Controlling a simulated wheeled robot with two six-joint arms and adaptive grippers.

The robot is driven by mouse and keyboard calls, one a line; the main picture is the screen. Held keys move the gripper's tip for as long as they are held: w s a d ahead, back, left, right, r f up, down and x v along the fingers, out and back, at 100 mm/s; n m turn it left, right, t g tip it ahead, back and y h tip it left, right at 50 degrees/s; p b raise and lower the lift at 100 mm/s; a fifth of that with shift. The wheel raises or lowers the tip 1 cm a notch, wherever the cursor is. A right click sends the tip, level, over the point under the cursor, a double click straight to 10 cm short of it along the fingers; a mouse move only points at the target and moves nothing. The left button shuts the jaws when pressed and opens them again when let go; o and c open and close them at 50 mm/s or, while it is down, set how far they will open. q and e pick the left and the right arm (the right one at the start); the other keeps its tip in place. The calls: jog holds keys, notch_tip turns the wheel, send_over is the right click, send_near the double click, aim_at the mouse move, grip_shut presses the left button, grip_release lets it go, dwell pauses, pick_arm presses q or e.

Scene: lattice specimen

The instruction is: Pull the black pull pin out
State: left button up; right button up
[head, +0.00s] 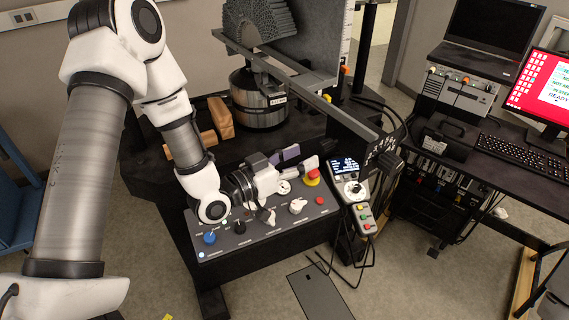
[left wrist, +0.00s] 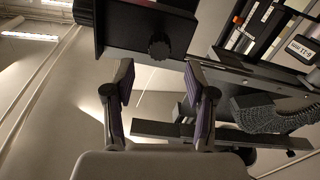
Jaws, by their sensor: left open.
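A black knurled knob (left wrist: 159,46), which looks like the pull pin, sticks out of a dark block (left wrist: 125,28) in the left wrist view. My left gripper (left wrist: 157,72) is open, with its two purple-padded fingers spread on either side below the knob. The knob lies ahead between the fingertip lines, and nothing is held. In the head view my left gripper (head: 304,158) is above the control panel, pointing right toward the end of the long grey beam (head: 315,95). I cannot make out the pin for sure in the head view.
The control panel (head: 245,236) with knobs and a red button lies below the gripper. A pendant (head: 347,168) with a screen hangs at its right. Wooden blocks (head: 221,118) and a dark cylinder (head: 259,100) stand behind. A desk with a keyboard (head: 527,152) is at right.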

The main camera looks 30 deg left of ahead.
pick_arm(q)
jog(key=v, duration=0.5)
jog(key=shift+s+a, duration=0.1)
